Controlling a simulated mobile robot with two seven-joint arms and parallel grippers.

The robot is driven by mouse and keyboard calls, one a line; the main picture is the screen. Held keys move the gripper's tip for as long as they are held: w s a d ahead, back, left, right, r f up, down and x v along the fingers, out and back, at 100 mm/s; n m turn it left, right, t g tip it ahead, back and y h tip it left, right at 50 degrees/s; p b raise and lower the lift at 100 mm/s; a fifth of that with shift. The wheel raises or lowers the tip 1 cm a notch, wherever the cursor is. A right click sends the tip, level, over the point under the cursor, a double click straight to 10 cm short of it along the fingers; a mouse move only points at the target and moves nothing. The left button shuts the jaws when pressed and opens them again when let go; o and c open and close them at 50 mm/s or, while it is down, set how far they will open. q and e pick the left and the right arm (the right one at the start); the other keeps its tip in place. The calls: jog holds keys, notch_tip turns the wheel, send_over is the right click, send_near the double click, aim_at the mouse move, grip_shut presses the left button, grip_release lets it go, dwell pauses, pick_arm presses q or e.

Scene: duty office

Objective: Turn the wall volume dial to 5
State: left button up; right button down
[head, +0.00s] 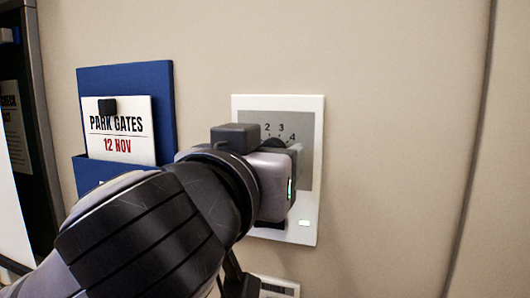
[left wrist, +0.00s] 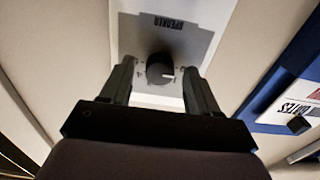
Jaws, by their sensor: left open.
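The wall volume dial (left wrist: 158,71) is a round black knob with a short white pointer mark, which points right in the left wrist view. It sits on a white and grey panel (left wrist: 200,20) with upside-down lettering that looks like "SPEAKER". The panel (head: 311,215) also shows in the head view, with the numbers 2, 3 and 4 readable; the gripper hides much of its scale and the dial. My left gripper (left wrist: 160,68) is open, its fingers on either side of the dial with gaps visible. Contact cannot be told. My right gripper is not in view.
A blue wall holder (head: 125,77) with a "PARK GATES 12 NOV" card (head: 120,140) hangs left of the panel, close to my left arm. A small white-framed device (head: 278,286) shows below the panel. The wall right of the panel is bare.

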pick_arm(q)
jog(key=shift+c, duration=0.2)
jog(key=c, duration=1)
